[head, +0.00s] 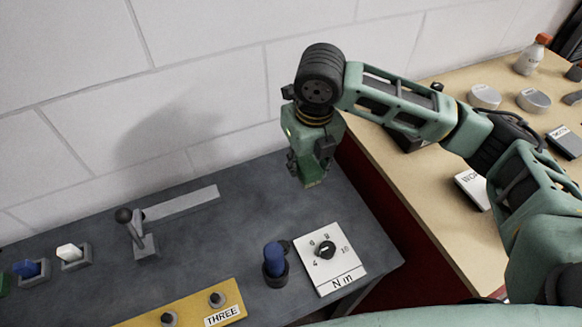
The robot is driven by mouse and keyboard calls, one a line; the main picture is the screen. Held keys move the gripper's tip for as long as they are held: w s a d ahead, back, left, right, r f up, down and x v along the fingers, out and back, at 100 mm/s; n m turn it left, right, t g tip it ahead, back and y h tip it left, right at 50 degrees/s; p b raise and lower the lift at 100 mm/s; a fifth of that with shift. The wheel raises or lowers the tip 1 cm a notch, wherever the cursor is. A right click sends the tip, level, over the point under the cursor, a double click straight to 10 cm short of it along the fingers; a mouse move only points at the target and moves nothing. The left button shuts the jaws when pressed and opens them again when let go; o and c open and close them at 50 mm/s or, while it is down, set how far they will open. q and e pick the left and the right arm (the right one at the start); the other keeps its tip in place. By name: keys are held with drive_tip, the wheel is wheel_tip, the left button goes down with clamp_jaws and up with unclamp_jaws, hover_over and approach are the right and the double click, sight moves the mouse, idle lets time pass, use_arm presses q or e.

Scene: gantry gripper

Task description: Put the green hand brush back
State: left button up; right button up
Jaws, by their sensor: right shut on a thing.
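My right gripper (306,162) points down in front of the white wall, above the back right part of the grey bench. It is shut on a green piece (315,178) that shows between and below its dark fingers. I take this for the green hand brush, but the green gripper body beside it makes its outline hard to tell. Its bristles cannot be made out. My left gripper is not in view.
The grey bench (205,250) carries a lever (137,235), switches, a yellow panel (190,303) marked THREE, a blue knob (274,259) and a white dial plate (328,262). A wooden table (415,180) at right holds tins (485,97) and a bottle (532,55).

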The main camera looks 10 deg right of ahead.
hover_over(287, 178)
drive_tip(key=f, duration=0.3)
drive_tip(key=shift+s+f+p, duration=0.1)
drive_tip(key=shift+s+p, duration=0.2)
drive_tip(key=shift+p, duration=0.1)
wheel_tip(287, 178, down, 4)
drive_tip(key=shift+d+r+p, duration=0.1)
drive_tip(key=shift+r+p, duration=0.15)
drive_tip(key=shift+p, duration=0.35)
drive_tip(key=shift+f, duration=0.3)
drive_tip(key=shift+f, duration=0.2)
drive_tip(key=o, duration=1)
drive_tip(key=r, duration=0.4)
drive_tip(key=s+r+b, duration=0.1)
drive_tip(key=r, duration=0.7)
drive_tip(key=shift+s+d+r+b, duration=0.1)
drive_tip(key=shift+s+r+b, duration=0.1)
drive_tip(key=shift+b, duration=0.15)
